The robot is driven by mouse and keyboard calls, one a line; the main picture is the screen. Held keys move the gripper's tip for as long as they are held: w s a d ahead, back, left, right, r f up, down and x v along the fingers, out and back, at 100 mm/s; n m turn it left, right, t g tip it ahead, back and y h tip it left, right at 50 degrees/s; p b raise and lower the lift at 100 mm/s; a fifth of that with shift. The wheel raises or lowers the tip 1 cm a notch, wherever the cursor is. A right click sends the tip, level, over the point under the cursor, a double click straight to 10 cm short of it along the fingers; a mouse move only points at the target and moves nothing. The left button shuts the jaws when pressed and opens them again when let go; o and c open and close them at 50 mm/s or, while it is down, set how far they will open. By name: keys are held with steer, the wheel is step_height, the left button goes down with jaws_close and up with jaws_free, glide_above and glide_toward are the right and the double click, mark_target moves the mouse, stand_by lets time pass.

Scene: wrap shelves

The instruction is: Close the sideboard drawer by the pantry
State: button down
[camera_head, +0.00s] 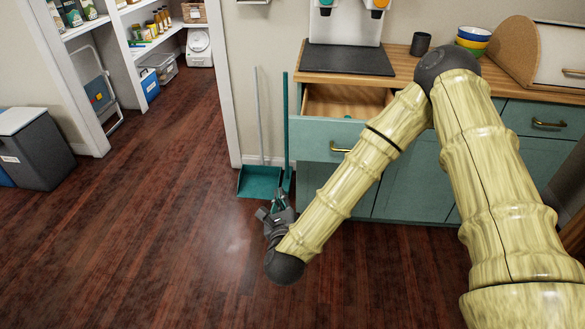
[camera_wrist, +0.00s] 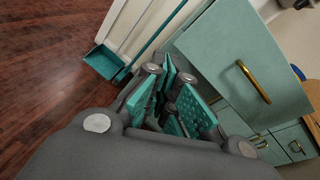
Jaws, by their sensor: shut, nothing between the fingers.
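The sideboard (camera_head: 395,185) is teal with a wooden top. Its left drawer (camera_head: 313,142) is pulled open, and its wooden inside shows behind the front panel. The drawer front with its brass handle (camera_wrist: 253,82) is large at the right in the wrist view. My gripper (camera_head: 279,203) is in front of and below the drawer, to its left in the head view. In the wrist view my gripper (camera_wrist: 176,105) has its teal-padded fingers shut with nothing between them, beside the drawer front. I see no contact with the drawer. My arm covers the drawer's right end.
A teal dustpan (camera_head: 259,181) and a broom (camera_head: 286,135) stand against the wall left of the drawer. The pantry doorway (camera_head: 225,85) is farther left, with a grey bin (camera_head: 38,150) beside it. Bowls (camera_head: 473,37) and a dark cup (camera_head: 420,44) stand on top. The wooden floor is clear.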

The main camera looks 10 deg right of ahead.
step_height(320, 180, up, 3)
steer(key=w+d+m+t+h+b, duration=0.2)
steer(key=m+h+b, duration=0.1)
steer(key=m, duration=0.4)
glide_toward(294, 147)
steer(key=p+x, duration=0.1)
steer(key=x, duration=0.6)
steer(key=shift+a, duration=0.1)
steer(key=shift+w, duration=0.15)
